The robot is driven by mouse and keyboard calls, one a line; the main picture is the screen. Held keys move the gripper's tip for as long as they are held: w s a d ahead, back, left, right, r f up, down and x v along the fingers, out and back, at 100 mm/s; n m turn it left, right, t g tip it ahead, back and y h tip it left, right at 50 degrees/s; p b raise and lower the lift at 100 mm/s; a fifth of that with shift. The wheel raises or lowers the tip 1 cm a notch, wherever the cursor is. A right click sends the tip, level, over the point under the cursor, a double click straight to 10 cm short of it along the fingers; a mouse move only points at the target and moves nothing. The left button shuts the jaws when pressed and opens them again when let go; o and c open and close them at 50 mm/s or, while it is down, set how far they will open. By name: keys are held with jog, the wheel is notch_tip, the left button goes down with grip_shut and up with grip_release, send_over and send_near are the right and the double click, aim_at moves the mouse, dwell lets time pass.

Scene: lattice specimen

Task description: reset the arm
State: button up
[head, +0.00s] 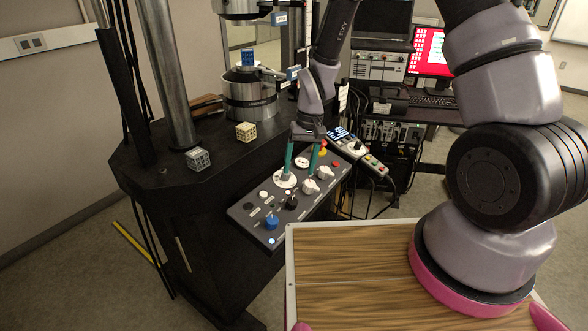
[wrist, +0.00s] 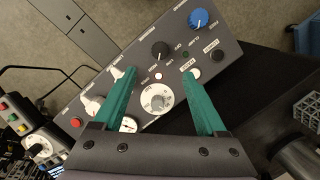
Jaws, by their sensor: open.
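My gripper (head: 301,173) points down over the sloped control panel (head: 262,210) of the testing machine. Its two teal fingers are spread apart with nothing between them. In the wrist view my gripper (wrist: 160,75) shows both fingers over the panel, with a round white dial (wrist: 158,98) seen between them. I cannot tell whether a fingertip touches the panel. My arm (head: 318,75) reaches down to it from the top of the head view.
A blue lattice cube (head: 248,57) sits on the machine's lower platen. A cream cube (head: 245,131) and a grey cube (head: 197,158) rest on the black machine table (head: 160,158). A steel column (head: 165,75) stands at left. A wood-grain board (head: 345,270) is in front.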

jog(key=d+r+m+t, duration=0.15)
jog(key=d+r, duration=0.45)
jog(key=r, duration=0.7)
jog(key=d+r+m+t, duration=0.1)
jog(key=d+r+t, duration=0.35)
jog(key=r, duration=0.75)
jog(key=s+d+r+m+t, duration=0.1)
jog(key=s+d+r, duration=0.4)
jog(key=s+r, duration=0.1)
jog(key=s+d+r+m+t, duration=0.1)
jog(key=s+d+r+m, duration=0.1)
jog(key=s+d+r, duration=0.3)
jog(key=v, duration=0.4)
jog(key=shift+s+a, duration=0.15)
jog(key=shift+a, duration=0.25)
